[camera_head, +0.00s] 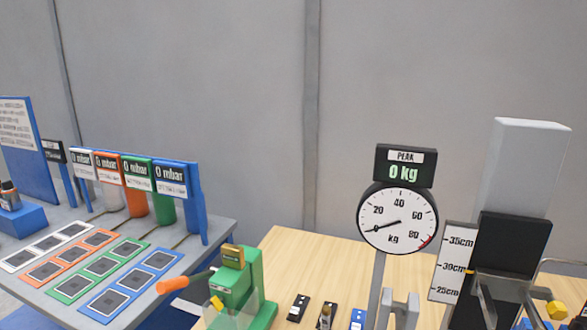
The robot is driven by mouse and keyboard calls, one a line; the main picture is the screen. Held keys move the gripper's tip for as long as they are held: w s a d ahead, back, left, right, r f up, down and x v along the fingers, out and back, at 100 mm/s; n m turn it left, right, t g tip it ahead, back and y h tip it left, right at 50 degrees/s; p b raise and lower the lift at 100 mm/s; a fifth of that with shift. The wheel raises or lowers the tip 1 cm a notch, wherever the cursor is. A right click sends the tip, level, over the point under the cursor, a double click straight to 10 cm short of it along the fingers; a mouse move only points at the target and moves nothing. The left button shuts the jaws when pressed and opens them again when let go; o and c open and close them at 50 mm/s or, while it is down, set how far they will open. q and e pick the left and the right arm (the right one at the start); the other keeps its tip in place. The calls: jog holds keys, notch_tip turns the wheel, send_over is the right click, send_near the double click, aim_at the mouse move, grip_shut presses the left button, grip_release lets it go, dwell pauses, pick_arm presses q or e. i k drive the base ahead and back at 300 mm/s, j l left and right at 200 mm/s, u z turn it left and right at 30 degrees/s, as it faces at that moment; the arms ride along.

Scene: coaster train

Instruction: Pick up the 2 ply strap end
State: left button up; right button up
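I cannot pick out the 2 ply strap end for certain. Several small flat pieces lie at the front of the wooden table: a black piece with white marks (298,307), a dark piece (325,317) with a brownish knob-like part, and a blue piece (357,319). Their labels are too small to read, and the bottom edge of the picture cuts off some of them. Neither of my grippers shows in the head view.
A green press (240,285) with an orange handle stands left of the pieces. A dial gauge (397,219) reading 0 kg and a tall grey-black column (515,210) stand right. A grey table (205,230) holds coloured mats and pressure displays.

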aim_at(295, 314)
jog(key=i+j, duration=0.2)
jog(key=i+j+z, duration=0.1)
jog(key=j, duration=0.35)
jog(key=i+j, duration=0.25)
